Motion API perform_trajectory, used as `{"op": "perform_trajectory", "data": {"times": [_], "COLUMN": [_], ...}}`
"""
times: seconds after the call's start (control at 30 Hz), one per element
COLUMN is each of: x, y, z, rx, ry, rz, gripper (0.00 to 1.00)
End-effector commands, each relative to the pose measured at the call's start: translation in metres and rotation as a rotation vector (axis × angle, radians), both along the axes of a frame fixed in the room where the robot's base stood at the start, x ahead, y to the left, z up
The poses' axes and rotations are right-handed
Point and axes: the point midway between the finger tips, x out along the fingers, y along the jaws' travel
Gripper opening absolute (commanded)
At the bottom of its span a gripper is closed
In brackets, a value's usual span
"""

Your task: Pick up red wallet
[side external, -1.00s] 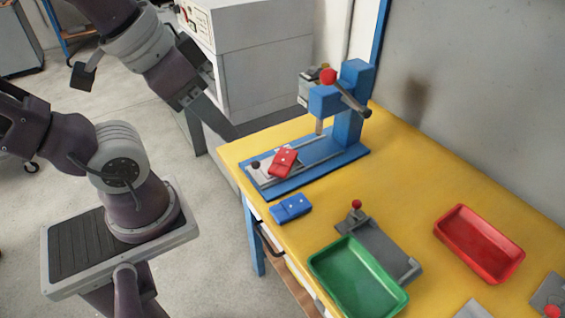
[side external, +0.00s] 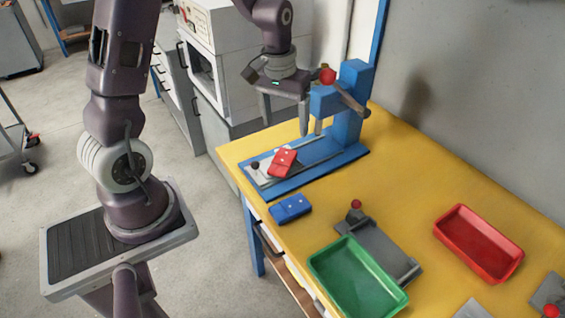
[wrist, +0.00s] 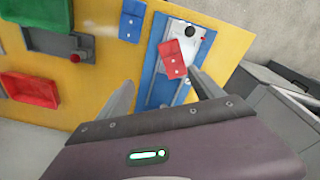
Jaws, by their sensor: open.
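The red wallet (side external: 283,162) lies on the grey plate of the blue press fixture (side external: 290,181) in the side view. It also shows in the wrist view (wrist: 173,58), ahead of the fingers and slightly left of the right finger. My gripper (side external: 285,128) is above the fixture, pointing down, with its fingers apart and nothing between them. The fingers also show in the wrist view (wrist: 157,88). A gap is visible between the fingertips and the wallet.
A blue wallet (side external: 291,208) lies on the yellow table (side external: 420,170) beside the fixture. The press column (side external: 350,115) with its red-knobbed lever (side external: 328,76) stands close to my gripper. A green tray (side external: 338,261), a red tray (side external: 455,248) and a grey fixture (side external: 385,247) lie further right.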

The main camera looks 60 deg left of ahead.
Motion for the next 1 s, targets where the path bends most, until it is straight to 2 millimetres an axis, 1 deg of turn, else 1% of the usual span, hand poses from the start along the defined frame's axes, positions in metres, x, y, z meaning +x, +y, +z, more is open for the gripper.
{"op": "perform_trajectory", "data": {"times": [0.03, 0.1, 0.13, 0.2, 0.27, 0.47, 0.6, 0.7, 0.9, 0.93, 1.0], "x": [0.005, 0.009, 0.010, 0.011, 0.011, 0.010, 0.010, 0.011, 0.011, 0.011, 0.011], "y": [0.012, 0.026, 0.030, 0.036, 0.037, 0.036, 0.035, 0.034, 0.035, 0.035, 0.034], "z": [-0.026, -0.054, -0.063, -0.078, -0.086, -0.115, -0.142, -0.152, -0.153, -0.153, -0.153], "rx": [-0.014, -0.026, -0.030, -0.035, -0.038, -0.039, -0.038, -0.038, -0.037, -0.037, -0.037], "ry": [0.035, 0.065, 0.074, 0.088, 0.094, 0.096, 0.096, 0.094, 0.092, 0.092, 0.092], "rz": [0.039, 0.082, 0.094, 0.114, 0.121, 0.120, 0.120, 0.120, 0.119, 0.119, 0.119], "gripper": [0.76, 0.76, 0.76, 0.76, 0.76, 0.76, 0.76, 0.76, 0.76, 0.72, 0.59]}}
